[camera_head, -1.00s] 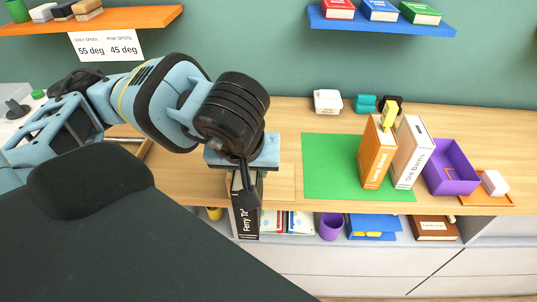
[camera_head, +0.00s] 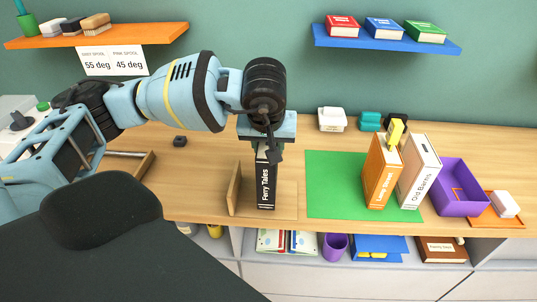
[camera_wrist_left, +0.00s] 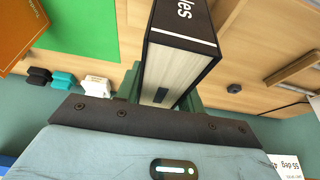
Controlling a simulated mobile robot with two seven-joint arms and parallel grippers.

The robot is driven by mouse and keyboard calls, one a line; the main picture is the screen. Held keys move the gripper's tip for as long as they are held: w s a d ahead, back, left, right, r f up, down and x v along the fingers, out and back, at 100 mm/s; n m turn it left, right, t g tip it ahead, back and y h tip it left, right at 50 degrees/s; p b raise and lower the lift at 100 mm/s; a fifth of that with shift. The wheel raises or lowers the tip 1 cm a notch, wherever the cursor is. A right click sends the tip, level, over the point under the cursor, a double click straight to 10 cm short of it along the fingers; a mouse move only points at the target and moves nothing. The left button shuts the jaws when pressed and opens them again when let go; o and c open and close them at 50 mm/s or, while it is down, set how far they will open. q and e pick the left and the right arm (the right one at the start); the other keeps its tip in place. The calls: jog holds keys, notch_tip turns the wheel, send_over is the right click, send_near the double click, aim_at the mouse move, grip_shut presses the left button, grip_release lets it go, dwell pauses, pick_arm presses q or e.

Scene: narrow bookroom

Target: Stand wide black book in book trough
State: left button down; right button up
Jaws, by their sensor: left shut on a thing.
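The wide black book (camera_head: 266,185), with "Ferry Tales" on its spine, hangs upright under my left gripper (camera_head: 265,143). The gripper is shut on its upper end. In the left wrist view the black book (camera_wrist_left: 183,48) shows its pale pages between the fingers of the left gripper (camera_wrist_left: 160,92). A wooden trough (camera_head: 235,188), with an upright side board, is at the left of the book. The book is over or within its base area; I cannot tell whether its bottom touches. My right gripper is not in view.
A purple bin (camera_head: 463,207) is farther right. Shelf things below include a purple cup (camera_head: 334,246). Small white and teal things lie behind.

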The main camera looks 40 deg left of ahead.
pick_arm(q)
jog(key=shift+w+a+f, duration=0.15)
jog(key=shift+w+f, duration=0.1)
jog(key=shift+w, duration=0.05)
jog(key=shift+f, duration=1.6)
jog(key=shift+f, duration=0.15)
jog(key=c, duration=0.9)
grip_release()
jog(key=v, duration=1.2)
jog(key=shift+r+p, duration=0.25)
jog(key=shift+p, duration=0.15)
jog(key=shift+f, duration=0.1)
